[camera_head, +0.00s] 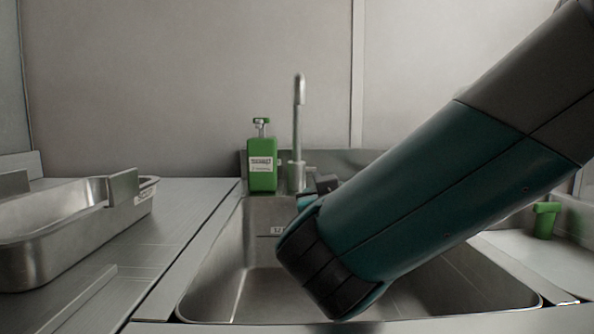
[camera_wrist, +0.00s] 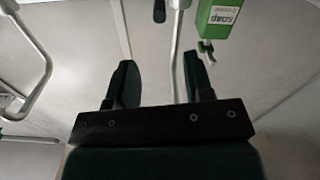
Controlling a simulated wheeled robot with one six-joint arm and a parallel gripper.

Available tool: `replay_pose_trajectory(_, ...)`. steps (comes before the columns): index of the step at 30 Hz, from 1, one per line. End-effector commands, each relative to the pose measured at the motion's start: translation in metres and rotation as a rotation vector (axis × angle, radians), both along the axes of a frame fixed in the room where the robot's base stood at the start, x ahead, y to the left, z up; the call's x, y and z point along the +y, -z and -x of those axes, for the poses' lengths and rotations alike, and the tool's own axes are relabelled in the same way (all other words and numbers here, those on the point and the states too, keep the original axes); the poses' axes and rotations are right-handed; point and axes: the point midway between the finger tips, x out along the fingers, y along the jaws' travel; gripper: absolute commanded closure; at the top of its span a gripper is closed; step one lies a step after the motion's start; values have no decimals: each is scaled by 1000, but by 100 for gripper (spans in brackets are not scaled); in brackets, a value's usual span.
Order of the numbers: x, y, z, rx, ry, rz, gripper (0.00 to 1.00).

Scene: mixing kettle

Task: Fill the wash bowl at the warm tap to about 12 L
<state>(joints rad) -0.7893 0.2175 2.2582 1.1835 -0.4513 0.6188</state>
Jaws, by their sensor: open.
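The wash bowl (camera_head: 218,277) is a steel basin sunk in the counter in the head view. A small label with a 12 mark (camera_head: 283,230) shows on its back wall. My arm hides much of the bowl, and I make out no water in the visible part. The tap (camera_head: 298,125) is an upright steel spout behind the bowl. My gripper (camera_head: 318,190) is in front of the tap's base, mostly hidden by my wrist. In the wrist view my gripper (camera_wrist: 157,68) is open and empty, with the tap's tube (camera_wrist: 177,55) beyond its fingers.
A green soap bottle (camera_head: 262,164) stands left of the tap. A steel tray (camera_head: 72,235) sits on the left counter. A small green object (camera_head: 545,220) stands at the right. A bent metal tube (camera_wrist: 32,85) shows in the wrist view. The near left counter has bare room.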

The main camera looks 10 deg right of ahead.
Motion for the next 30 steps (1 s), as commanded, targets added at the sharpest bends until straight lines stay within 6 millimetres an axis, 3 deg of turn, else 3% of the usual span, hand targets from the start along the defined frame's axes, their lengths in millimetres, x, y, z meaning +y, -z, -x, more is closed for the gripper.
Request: replay_pose_trajectory(30,-25,-4,-121,3,3,-1,53)
